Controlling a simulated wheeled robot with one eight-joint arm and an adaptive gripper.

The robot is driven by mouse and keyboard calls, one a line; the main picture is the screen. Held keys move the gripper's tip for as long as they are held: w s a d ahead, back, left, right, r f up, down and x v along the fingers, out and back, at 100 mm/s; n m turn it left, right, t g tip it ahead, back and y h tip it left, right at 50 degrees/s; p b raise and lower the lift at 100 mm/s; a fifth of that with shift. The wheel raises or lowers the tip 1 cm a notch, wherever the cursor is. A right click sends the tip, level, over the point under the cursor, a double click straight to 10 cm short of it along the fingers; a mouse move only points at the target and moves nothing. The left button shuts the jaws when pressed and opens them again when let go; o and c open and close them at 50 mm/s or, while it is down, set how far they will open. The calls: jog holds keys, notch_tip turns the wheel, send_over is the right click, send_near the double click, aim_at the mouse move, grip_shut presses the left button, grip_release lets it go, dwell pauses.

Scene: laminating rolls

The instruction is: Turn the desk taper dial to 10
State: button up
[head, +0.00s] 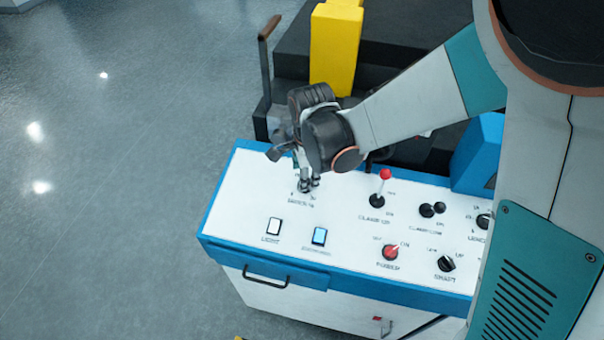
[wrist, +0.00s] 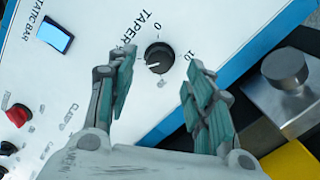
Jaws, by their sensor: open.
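The taper dial (wrist: 158,57) is a small round black knob on the white desk panel, in the upper middle of the wrist view. The "TAPER" label is to its left, a "0" above it and a "10" to its right. A white mark on the knob points to the left and slightly down in that view, toward neither number. My gripper (wrist: 161,72) is open, with one teal-padded finger on each side of the knob; I cannot tell whether either touches it.
A lit blue switch (head: 319,236) and a white switch (head: 274,227) are nearer on the panel. A red-topped lever (head: 385,175), a red knob (head: 390,252) and a black knob (head: 446,263) are to the right. A yellow block (head: 335,50) stands behind the desk.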

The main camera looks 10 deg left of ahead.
jog(key=shift+w+a+f+b, duration=0.15)
jog(key=shift+f+b, duration=0.4)
jog(key=shift+f, duration=0.6)
jog(key=shift+w+d+f+b, duration=0.15)
jog(key=shift+f+b, duration=0.4)
jog(key=shift+f, duration=0.55)
jog(key=c, duration=1.1)
